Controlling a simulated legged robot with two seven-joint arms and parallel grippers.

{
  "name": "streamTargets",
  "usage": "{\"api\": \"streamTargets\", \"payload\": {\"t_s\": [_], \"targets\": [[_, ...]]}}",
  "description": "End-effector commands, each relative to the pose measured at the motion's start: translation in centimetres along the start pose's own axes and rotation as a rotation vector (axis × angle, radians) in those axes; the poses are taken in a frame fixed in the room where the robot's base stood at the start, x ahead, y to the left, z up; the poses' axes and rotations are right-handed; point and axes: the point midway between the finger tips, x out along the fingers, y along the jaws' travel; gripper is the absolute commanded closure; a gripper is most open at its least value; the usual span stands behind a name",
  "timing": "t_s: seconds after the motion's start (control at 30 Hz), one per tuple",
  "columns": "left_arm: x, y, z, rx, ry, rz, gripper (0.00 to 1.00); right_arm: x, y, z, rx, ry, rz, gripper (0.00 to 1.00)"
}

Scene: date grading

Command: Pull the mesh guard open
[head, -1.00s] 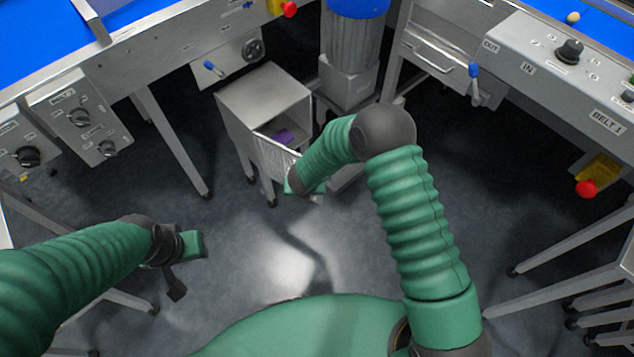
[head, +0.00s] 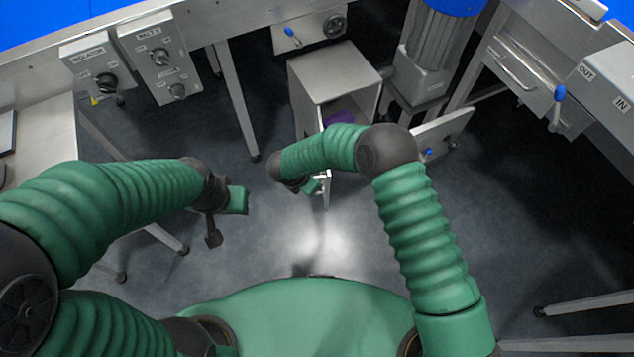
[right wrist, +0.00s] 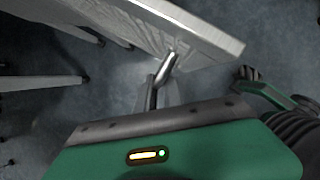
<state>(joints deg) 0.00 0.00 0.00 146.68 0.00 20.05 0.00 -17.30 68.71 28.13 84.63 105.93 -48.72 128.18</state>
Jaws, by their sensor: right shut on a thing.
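The mesh guard (head: 326,195) stands out from the front of the steel cabinet (head: 335,72) and shows nearly edge-on in the head view, partly hidden by my right arm. In the right wrist view the guard (right wrist: 185,28) is a pale panel with a bar handle (right wrist: 167,68) near its lower edge. My right gripper (right wrist: 160,92) is shut on that handle; in the head view the right gripper (head: 314,187) is at the guard, its fingers mostly hidden. My left gripper (head: 232,208) hangs left of the guard, apart from it; its jaw state is unclear.
A purple thing (head: 342,115) is inside the cabinet, partly hidden by my arm. Table legs (head: 240,105) stand at left. The floor (head: 310,240) in front is clear.

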Motion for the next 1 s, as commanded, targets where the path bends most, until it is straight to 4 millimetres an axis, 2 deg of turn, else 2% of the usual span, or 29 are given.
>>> {"api": "streamTargets", "payload": {"t_s": [0.03, 0.4, 0.43, 0.6, 0.9, 1.0], "targets": [[-0.04, 0.0, -0.01, 0.0, 0.0, 0.0, 0.64, -0.2, 0.47, 0.76, 0.003, -0.012, 0.01, 1.0], [-0.03, 0.0, -0.01, 0.0, 0.0, 0.0, 0.64, -0.16, 0.51, 0.91, 0.003, -0.015, 0.01, 1.0], [-0.03, 0.0, -0.01, 0.0, 0.0, 0.0, 0.64, -0.16, 0.51, 0.92, 0.004, -0.015, 0.01, 0.86], [-0.03, 0.0, -0.01, 0.0, 0.0, 0.0, 0.64, -0.14, 0.44, 0.77, 0.003, -0.012, 0.008, 0.67], [-0.03, 0.0, 0.0, 0.0, 0.0, 0.0, 0.64, -0.1, 0.3, 0.41, 0.002, -0.007, 0.005, 0.67], [-0.31, 0.0, -0.07, 0.0, 0.0, 0.0, 0.64, -0.7, 0.32, 0.41, 0.001, -0.006, 0.006, 0.67]]}}
